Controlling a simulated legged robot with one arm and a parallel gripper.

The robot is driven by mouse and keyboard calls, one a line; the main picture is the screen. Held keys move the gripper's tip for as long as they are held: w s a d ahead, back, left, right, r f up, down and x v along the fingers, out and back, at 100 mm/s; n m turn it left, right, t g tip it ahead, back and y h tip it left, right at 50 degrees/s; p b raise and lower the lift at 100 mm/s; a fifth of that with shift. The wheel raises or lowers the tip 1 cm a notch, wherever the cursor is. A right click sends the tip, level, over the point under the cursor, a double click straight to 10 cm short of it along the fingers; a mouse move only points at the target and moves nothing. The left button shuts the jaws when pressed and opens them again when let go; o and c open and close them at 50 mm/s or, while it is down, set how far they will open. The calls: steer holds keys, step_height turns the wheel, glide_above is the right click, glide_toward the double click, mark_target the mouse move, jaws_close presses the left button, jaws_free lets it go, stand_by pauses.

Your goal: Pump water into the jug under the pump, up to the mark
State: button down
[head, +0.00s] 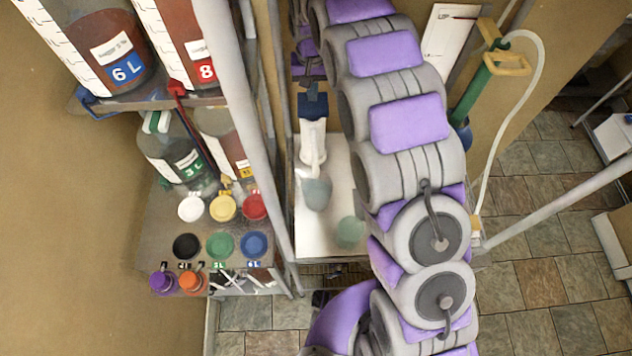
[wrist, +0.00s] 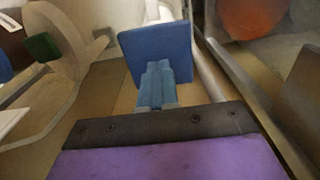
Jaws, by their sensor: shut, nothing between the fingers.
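The pump (head: 313,140) is a white column with a square blue top plate (head: 313,106) and a white spout pointing down. A small translucent bluish jug (head: 317,194) stands under the spout. Its water level and mark are too small to make out. My gripper (head: 312,88) is shut with nothing between its fingers and is at the blue plate. In the wrist view, the closed fingers (wrist: 157,72) meet the blue plate (wrist: 155,42); I cannot tell how hard they press.
A translucent green jug (head: 350,232) stands on the white counter (head: 322,240). Shelves at left hold large labelled containers (head: 112,55), coloured lids (head: 220,244) and small bottles. A grey post (head: 240,130) rises between shelf and counter. A green tube with a hose (head: 472,95) is at right.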

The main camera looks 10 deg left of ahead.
steer(key=shift+f, duration=0.2)
steer(key=shift+f+b, duration=0.5)
steer(key=shift+f, duration=1.5)
steer(key=shift+r, duration=0.1)
steer(key=shift+r+p, duration=0.5)
steer(key=shift+r, duration=1.6)
steer(key=shift+f, duration=0.85)
steer(key=shift+r, duration=0.9)
